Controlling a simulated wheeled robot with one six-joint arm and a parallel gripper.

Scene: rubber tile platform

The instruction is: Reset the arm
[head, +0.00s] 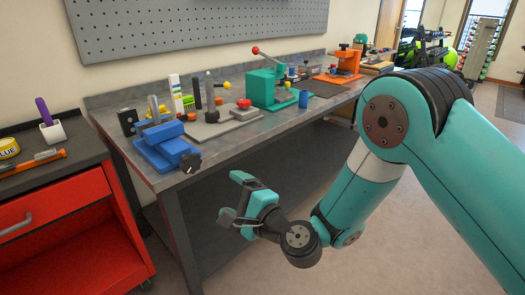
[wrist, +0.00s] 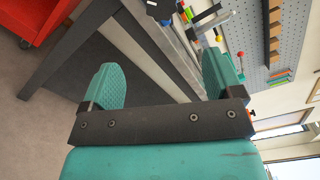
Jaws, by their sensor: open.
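My gripper (head: 236,205) shows in the head view in front of the workbench, below the level of its top. Its jaws are apart and nothing is between them. My teal arm reaches in from the right and bends down to it. In the wrist view my gripper (wrist: 163,88) has its two teal fingers spread wide, with the workbench's edge and legs behind them.
A red tool cart (head: 60,225) stands at the left. The floor (head: 370,240) in front of the bench is clear.

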